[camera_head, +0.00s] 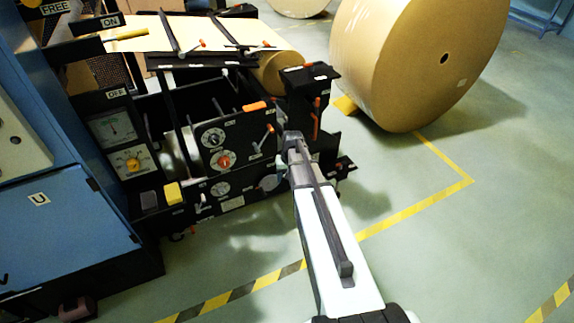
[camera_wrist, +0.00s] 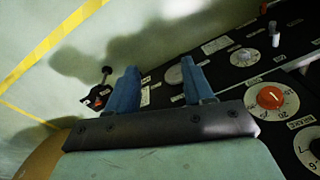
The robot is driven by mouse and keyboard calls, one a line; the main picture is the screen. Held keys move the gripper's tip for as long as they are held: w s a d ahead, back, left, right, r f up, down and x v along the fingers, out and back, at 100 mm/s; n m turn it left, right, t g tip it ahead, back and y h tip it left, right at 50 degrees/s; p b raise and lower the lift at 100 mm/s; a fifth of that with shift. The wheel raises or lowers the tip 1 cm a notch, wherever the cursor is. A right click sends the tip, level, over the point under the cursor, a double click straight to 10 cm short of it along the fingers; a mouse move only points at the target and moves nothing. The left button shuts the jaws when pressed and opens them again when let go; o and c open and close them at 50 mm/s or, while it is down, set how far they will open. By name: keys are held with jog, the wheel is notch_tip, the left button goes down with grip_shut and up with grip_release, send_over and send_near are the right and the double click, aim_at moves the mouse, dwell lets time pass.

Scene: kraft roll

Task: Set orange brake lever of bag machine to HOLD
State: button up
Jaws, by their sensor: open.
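The bag machine (camera_head: 236,130) is a black frame with dials and levers, left of my gripper in the head view. An upright orange handle (camera_head: 315,125) is on its right-hand post, and an orange-tipped lever (camera_head: 267,133) is on its front panel. I cannot tell which is the brake lever, and no HOLD mark is readable. My gripper (camera_head: 289,143) is near the panel's right end. In the wrist view its two blue fingers (camera_wrist: 160,75) are apart with nothing between them. A small black-knobbed lever with a red-orange base (camera_wrist: 99,96) shows left of the fingers.
A red dial knob (camera_wrist: 270,97) is right of the fingers; it also shows in the head view (camera_head: 225,160). A large kraft roll (camera_head: 395,65) stands behind on the right. A blue cabinet (camera_head: 75,220) is at left. Green floor with yellow lines is open at right.

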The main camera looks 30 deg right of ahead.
jog(key=s+a+f, duration=0.2)
jog(key=s+f, duration=0.1)
jog(key=s, duration=0.1)
jog(key=shift+s+f+g, duration=0.35)
jog(key=shift+g, duration=0.05)
jog(key=shift+a, duration=0.1)
